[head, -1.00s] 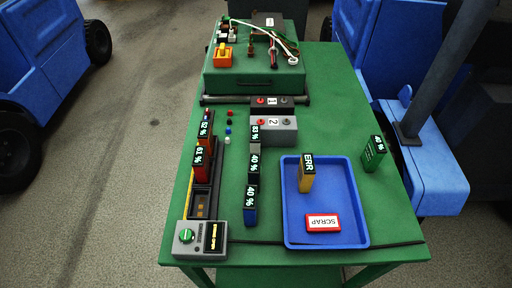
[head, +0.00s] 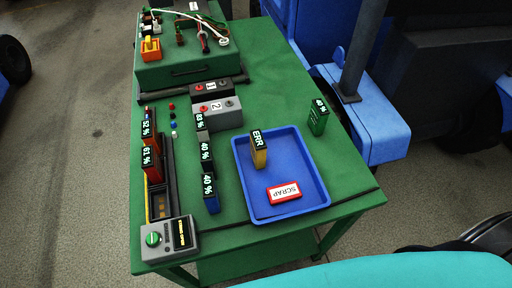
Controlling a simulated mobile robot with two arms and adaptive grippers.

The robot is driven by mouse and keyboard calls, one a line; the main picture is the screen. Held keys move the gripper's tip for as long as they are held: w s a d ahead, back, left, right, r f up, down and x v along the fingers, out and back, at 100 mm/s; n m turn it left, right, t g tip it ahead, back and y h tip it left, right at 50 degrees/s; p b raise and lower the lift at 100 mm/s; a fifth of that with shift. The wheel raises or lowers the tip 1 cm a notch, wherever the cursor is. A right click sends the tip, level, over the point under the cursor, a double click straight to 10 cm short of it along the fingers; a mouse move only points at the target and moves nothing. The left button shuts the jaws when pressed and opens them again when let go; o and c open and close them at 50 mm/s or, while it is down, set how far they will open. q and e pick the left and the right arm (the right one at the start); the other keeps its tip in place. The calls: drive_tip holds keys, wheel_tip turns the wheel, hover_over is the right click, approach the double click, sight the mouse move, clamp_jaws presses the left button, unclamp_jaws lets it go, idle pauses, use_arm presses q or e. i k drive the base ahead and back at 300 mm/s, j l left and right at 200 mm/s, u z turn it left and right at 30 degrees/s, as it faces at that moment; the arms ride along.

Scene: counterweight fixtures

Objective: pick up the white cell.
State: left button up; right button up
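A row of three upright cells stands on the green table. The far one, labelled 83 % (head: 203,137), has a pale grey body and looks the closest to white, but its colour is hard to tell. A green cell (head: 317,124) stands alone at the right. A yellow cell marked ERR (head: 259,158) stands in the blue tray (head: 290,214). Neither of my grippers is in view.
A charger (head: 168,239) at the left front holds an orange and a red cell (head: 152,169). A red-rimmed SCRAP plate (head: 283,192) lies in the tray. Grey blocks (head: 218,118) and a green box (head: 185,70) with wires stand behind. The table's right rear is clear.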

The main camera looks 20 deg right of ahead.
sight(202, 130)
drive_tip(key=k+z, duration=0.15)
drive_tip(key=z, duration=0.2)
drive_tip(key=k+z, duration=0.15)
drive_tip(key=z, duration=0.2)
drive_tip(key=k+l+z, duration=0.15)
drive_tip(key=z, duration=0.2)
